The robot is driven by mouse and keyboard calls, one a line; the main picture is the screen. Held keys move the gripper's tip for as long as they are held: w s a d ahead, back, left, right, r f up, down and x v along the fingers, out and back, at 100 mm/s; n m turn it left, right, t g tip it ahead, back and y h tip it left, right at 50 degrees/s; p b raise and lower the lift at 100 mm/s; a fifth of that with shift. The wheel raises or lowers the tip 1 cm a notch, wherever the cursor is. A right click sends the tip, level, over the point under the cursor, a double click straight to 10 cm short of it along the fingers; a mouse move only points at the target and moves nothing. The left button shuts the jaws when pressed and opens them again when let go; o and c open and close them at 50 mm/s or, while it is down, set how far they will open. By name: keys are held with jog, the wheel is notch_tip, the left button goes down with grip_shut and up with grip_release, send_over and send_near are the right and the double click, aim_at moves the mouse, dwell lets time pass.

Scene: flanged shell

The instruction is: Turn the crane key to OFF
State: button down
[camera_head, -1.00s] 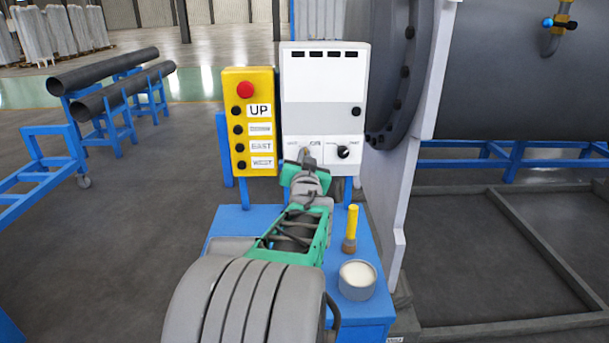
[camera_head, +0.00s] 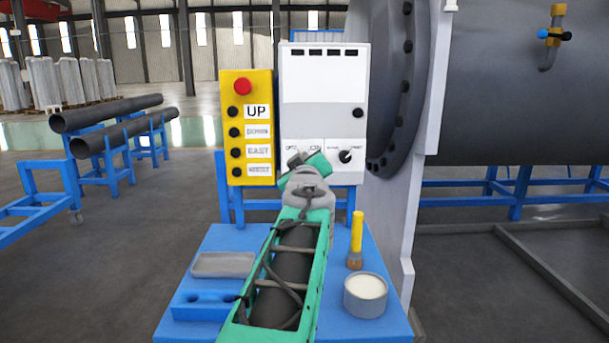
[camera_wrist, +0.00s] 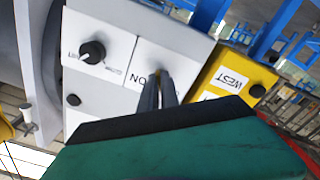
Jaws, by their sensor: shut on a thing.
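The white control box (camera_head: 324,85) stands upright behind the blue table, with a lower panel (camera_head: 345,175) carrying the crane key switch. The printed labels by the key are small; ON reads in the wrist view, upside down. My gripper (camera_head: 297,158) reaches the left half of this panel; it also shows in the wrist view (camera_wrist: 158,80). Its two dark fingers are close together at the panel, shut on the crane key. The key itself is almost wholly hidden by the fingers, so its exact angle is unclear. The gripper body is tilted.
A yellow pendant (camera_head: 247,125) with a red button is just left of the box. A black knob (camera_head: 345,156) is right of the key. The blue table (camera_head: 345,325) holds a grey tray (camera_head: 222,265), a yellow-handled brush (camera_head: 356,240) and a white-filled tin (camera_head: 366,295). A large flanged shell (camera_head: 480,80) stands right.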

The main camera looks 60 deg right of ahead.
jog(key=shift+w+n+b, duration=0.1)
jog(key=shift+n+b, duration=0.6)
jog(key=shift+n, duration=0.2)
jog(key=shift+r, duration=0.1)
jog(key=c, duration=1.6)
grip_release()
jog(key=v, duration=0.8)
